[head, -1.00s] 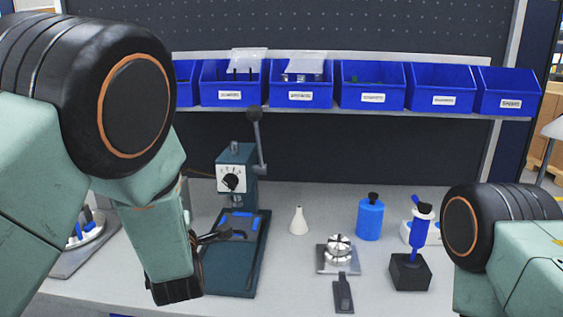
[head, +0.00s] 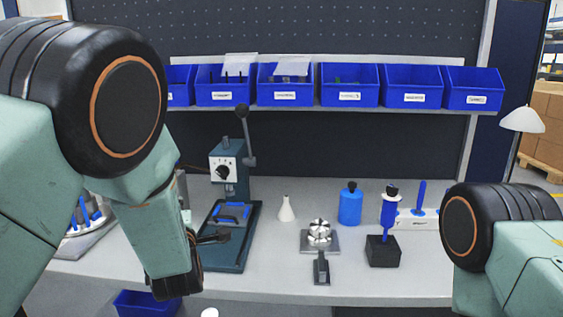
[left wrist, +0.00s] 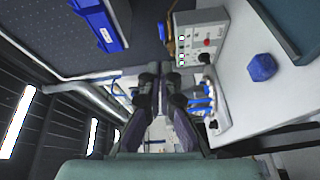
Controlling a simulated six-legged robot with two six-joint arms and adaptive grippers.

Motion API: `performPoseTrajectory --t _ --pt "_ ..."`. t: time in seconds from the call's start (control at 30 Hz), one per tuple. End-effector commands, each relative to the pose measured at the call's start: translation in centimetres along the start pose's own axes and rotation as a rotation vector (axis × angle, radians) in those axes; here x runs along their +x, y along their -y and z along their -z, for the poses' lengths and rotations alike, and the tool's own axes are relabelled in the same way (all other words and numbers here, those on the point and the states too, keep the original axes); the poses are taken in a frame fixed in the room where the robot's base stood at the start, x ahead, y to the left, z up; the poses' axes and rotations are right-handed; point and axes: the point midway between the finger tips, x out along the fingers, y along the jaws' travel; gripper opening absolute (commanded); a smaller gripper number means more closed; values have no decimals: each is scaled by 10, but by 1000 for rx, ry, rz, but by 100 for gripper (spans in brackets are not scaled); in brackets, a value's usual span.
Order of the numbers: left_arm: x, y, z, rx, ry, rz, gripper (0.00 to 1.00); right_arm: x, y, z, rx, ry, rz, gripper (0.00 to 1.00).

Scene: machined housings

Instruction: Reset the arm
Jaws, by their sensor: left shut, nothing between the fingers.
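My left arm comes in from the left in the head view, its forearm hanging down at the left of the bench. My left gripper (head: 213,238) shows there only in part, as a dark finger in front of the press base; the rest is hidden behind my arm. In the left wrist view my left gripper (left wrist: 161,78) points away from the camera, shut and empty. Part of my right arm shows at the right edge of the head view; its gripper is out of the picture.
A lever press (head: 229,207) stands beside my left gripper. A white cone (head: 286,210), a metal fixture (head: 320,238), a blue bottle (head: 350,206) and a blue tool in a black block (head: 383,251) stand on the bench (head: 385,288). Blue bins (head: 349,95) line the shelf.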

Motion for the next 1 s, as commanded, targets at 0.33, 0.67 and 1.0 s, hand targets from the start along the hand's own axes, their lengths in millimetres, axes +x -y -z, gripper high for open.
performPoseTrajectory --t 0.33,0.67,1.0 --pt "-17 46 -8 455 123 138 0 0 0 0 -1 -1 0 40" --pt "-125 209 18 1153 570 469 0 6 0 0 0 0 0 40" --pt "-304 334 65 1453 1187 709 0 14 0 0 -1 -1 0 40"
